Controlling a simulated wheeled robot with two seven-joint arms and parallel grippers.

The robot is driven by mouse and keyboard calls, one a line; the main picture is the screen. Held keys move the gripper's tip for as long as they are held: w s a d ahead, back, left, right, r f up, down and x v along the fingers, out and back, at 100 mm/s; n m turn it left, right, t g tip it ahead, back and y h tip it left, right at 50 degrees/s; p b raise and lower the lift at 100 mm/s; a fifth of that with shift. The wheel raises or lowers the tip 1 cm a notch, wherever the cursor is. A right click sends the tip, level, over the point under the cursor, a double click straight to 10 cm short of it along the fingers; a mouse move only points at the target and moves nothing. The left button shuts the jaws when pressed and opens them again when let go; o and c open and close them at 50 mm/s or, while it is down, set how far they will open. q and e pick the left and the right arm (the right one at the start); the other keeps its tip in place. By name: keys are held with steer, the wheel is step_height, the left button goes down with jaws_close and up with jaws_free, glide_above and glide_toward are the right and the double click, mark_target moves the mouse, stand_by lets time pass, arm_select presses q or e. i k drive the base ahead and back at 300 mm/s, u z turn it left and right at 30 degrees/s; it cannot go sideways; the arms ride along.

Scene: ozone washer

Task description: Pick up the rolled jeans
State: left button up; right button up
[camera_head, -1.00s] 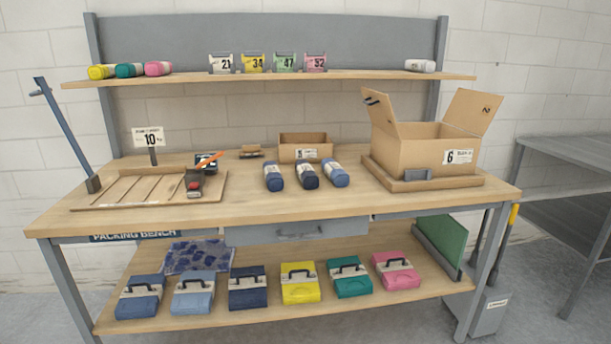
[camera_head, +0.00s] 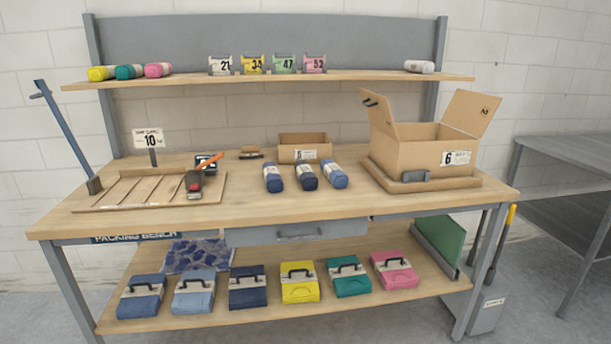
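Three blue rolls, which look like the rolled jeans, lie side by side at the middle of the bench top. The left roll (camera_head: 273,178) is mid blue, the middle roll (camera_head: 307,177) is dark navy, and the right roll (camera_head: 334,174) is lighter blue. Each has a pale band near its far end. They lie on the bare wood, in front of a small cardboard box. Neither of my grippers shows in the head view.
An open cardboard box (camera_head: 430,150) marked 6 stands at the right of the bench. A slatted wooden board (camera_head: 130,190) with a red and black tool (camera_head: 194,184) is at left. A small open box (camera_head: 305,147) sits behind the rolls. Folded packs (camera_head: 300,283) line the lower shelf.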

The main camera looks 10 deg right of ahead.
mark_target(307, 177)
steer(key=u, duration=0.05)
steer(key=k, duration=0.5)
steer(key=z, duration=0.9)
steer(key=i, duration=1.45)
steer(key=u, duration=0.9)
steer(key=i, duration=0.95)
steer(key=u, duration=1)
